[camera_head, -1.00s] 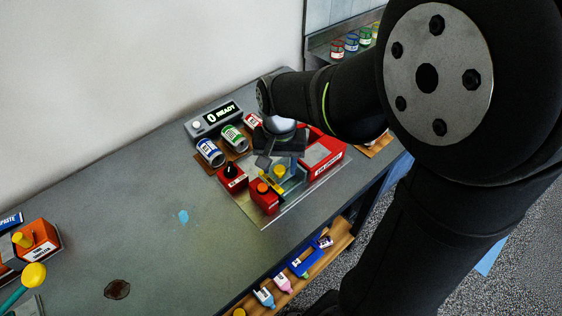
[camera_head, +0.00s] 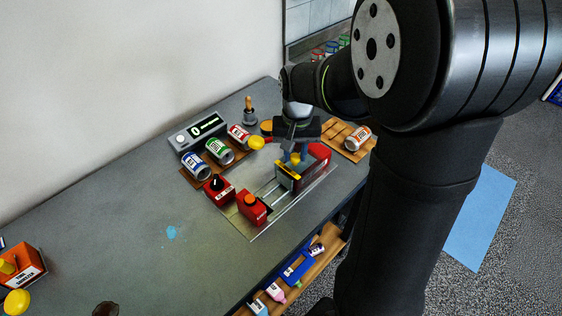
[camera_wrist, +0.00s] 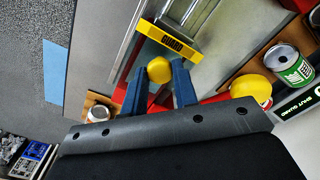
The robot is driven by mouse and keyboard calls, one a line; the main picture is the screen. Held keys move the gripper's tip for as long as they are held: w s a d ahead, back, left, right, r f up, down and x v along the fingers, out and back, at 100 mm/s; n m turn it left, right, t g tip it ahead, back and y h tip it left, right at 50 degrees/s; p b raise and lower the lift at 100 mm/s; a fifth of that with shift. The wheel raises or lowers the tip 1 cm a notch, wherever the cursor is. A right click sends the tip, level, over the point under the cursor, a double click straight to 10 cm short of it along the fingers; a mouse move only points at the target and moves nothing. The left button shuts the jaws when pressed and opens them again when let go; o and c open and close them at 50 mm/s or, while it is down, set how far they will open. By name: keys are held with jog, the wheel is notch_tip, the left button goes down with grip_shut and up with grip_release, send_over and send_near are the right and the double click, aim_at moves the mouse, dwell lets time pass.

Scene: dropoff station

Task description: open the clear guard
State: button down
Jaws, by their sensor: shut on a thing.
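The clear guard (camera_head: 285,179) sits on two rails of the machine's metal plate, with a yellow strip along its edge. In the wrist view the strip reads GUARD (camera_wrist: 172,38), and a yellow knob (camera_wrist: 159,70) stands beside it. My gripper (camera_head: 292,158) is over the guard's back right end. In the wrist view its blue fingers (camera_wrist: 160,78) are shut on the knob. A red box with an orange button (camera_head: 251,207) stands at the front end of the rails, apart from the strip. A red block (camera_head: 316,165) stands at the back right end, close to the guard.
A display box (camera_head: 200,132), a red box with a black knob (camera_head: 219,188) and several cans on a wooden rack (camera_head: 216,160) stand left of the machine. An orange-and-white can (camera_head: 358,138) lies on a wooden board at right.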

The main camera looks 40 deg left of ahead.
jog(key=shift+w, duration=0.4)
jog(key=c, duration=1.1)
grip_release()
jog(key=shift+r, duration=0.2)
notch_tip(320, 180, up, 17)
jog(key=shift+r, duration=0.1)
